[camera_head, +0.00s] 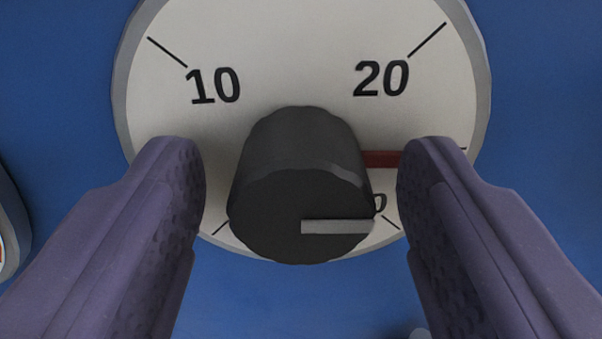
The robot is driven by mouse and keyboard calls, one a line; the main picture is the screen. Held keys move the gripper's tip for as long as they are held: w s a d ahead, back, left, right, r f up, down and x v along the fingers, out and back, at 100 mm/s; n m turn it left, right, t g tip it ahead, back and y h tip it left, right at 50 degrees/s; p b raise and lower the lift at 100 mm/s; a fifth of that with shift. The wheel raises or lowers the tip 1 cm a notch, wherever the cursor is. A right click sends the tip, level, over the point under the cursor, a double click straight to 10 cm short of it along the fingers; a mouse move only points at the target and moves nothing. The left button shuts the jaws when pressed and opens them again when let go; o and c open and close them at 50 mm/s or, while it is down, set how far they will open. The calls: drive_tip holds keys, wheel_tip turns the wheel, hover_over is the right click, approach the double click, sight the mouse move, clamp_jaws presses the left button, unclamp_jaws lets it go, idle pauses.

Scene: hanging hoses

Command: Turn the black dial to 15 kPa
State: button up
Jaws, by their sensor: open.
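The black dial (295,190) is a round knob standing out from a pale scale plate (290,50). A grey mark on its face points to the right. The plate shows 10 (214,86) at upper left and 20 (381,79) at upper right, each with a tick line. A red pointer (383,159) reaches right from behind the knob. Another number at lower right is mostly hidden by the knob. My gripper (301,165) is open, with one purple finger on each side of the knob and a visible gap on both sides.
The plate has a grey rim and sits on a blue panel (540,90). The edge of another round grey-rimmed item (12,225) shows at the far left. A small pale thing at the bottom edge is too cut off to tell.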

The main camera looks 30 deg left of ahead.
drive_tip(key=c, duration=1)
drive_tip(key=shift+c, duration=0.2)
drive_tip(key=shift+n+b, duration=0.4)
drive_tip(key=shift+b, duration=0.15)
drive_tip(key=n+b, duration=0.3)
drive_tip(key=shift+f, duration=0.15)
drive_tip(key=n+b, duration=0.4)
drive_tip(key=n, duration=0.1)
drive_tip(key=shift+s+a+b, duration=0.1)
drive_tip(key=shift+b, duration=0.25)
drive_tip(key=n+b, duration=0.3)
drive_tip(key=n, duration=0.1)
drive_tip(key=shift+f+n+b, duration=0.1)
drive_tip(key=shift+n+b, duration=0.25)
drive_tip(key=shift+n, duration=0.05)
drive_tip(key=n+b, duration=0.4)
drive_tip(key=shift+n, duration=0.3)
